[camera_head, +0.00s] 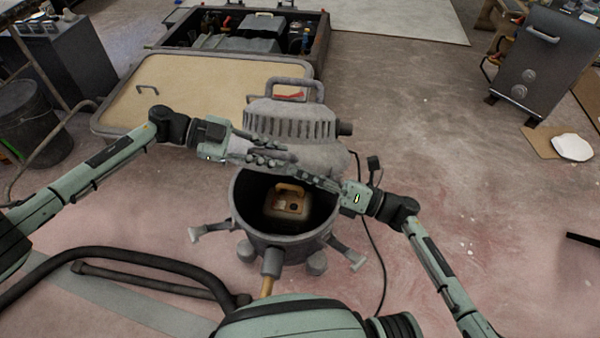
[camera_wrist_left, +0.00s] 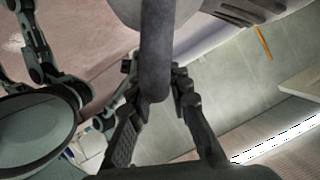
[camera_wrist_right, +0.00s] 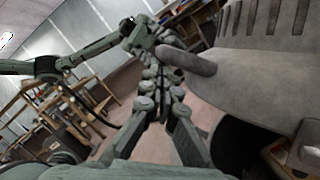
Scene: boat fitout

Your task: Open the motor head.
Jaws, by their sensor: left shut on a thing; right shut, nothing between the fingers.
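The grey ribbed motor head (camera_head: 290,125) is tilted up and back over the round drum (camera_head: 262,240), with the drum's mouth open towards me. A tan box with a handle (camera_head: 288,203) shows inside the drum. My left gripper (camera_head: 278,160) is shut on a grey bar at the motor head's near edge; the bar (camera_wrist_left: 157,50) stands between its fingers in the left wrist view. My right gripper (camera_head: 310,178) is shut and empty beside the head's lower rim, over the drum's right side. The motor head (camera_wrist_right: 255,75) also shows large in the right wrist view.
A beige panel (camera_head: 190,95) lies behind on the left, with an open tool case (camera_head: 240,35) beyond. A black cord (camera_head: 372,240) runs down right of the drum. A dark cabinet (camera_head: 545,60) stands at the right. The floor right of the drum is mostly clear.

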